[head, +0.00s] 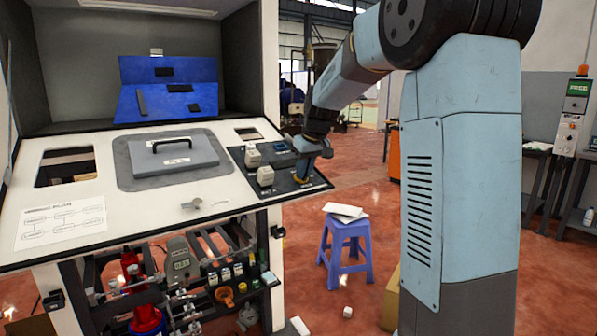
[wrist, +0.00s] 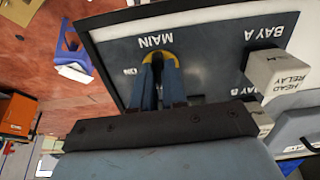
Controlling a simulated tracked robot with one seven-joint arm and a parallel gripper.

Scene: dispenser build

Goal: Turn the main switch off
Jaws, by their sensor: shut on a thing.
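The main switch (wrist: 160,55) shows in the wrist view as a yellow ring on a dark panel (wrist: 210,62), beside the upside-down labels "MAIN" and "ON". My gripper (wrist: 160,72) is shut on the switch, its two blue fingers hiding the handle. I cannot tell which way the handle points. In the head view my gripper (head: 303,172) reaches down to the right part of the dark panel (head: 285,186); the switch is hidden there.
A pale block labelled "HEAD RELAY" (wrist: 278,72) stands beside my gripper. In the head view, pale blocks (head: 265,176) sit left of it on the panel. A grey lid with a black handle (head: 174,158) lies farther left. A blue stool (head: 345,245) stands on the floor to the right.

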